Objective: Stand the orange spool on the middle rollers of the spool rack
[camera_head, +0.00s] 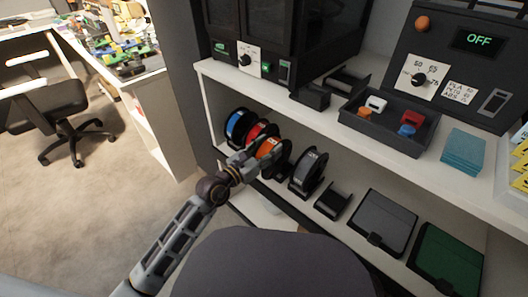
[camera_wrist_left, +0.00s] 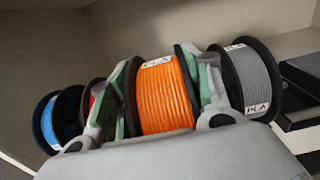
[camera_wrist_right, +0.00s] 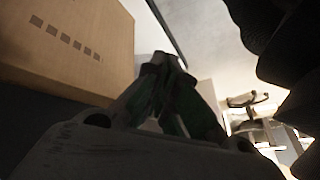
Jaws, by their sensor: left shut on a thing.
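The orange spool (camera_head: 268,147) has black flanges and stands upright on the lower shelf's level, between the red spool (camera_head: 254,131) and the grey spool (camera_head: 307,175). My left gripper (camera_head: 257,156) is shut on it; the left wrist view shows one finger on each side of the orange spool (camera_wrist_left: 165,98), against its flanges. The spool rack's rollers are hidden under the spools and my gripper, so I cannot tell whether the orange spool rests on them. My right gripper (camera_wrist_right: 168,64) shows only in its own wrist view, fingertips together and empty.
A blue spool (camera_head: 238,124) stands left of the red one. An empty black holder (camera_head: 332,203), a grey case (camera_head: 383,222) and a green case (camera_head: 446,259) are to the right. The upper shelf (camera_head: 340,133) overhangs the spools. A cardboard carton (camera_wrist_right: 70,45) is near my right gripper.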

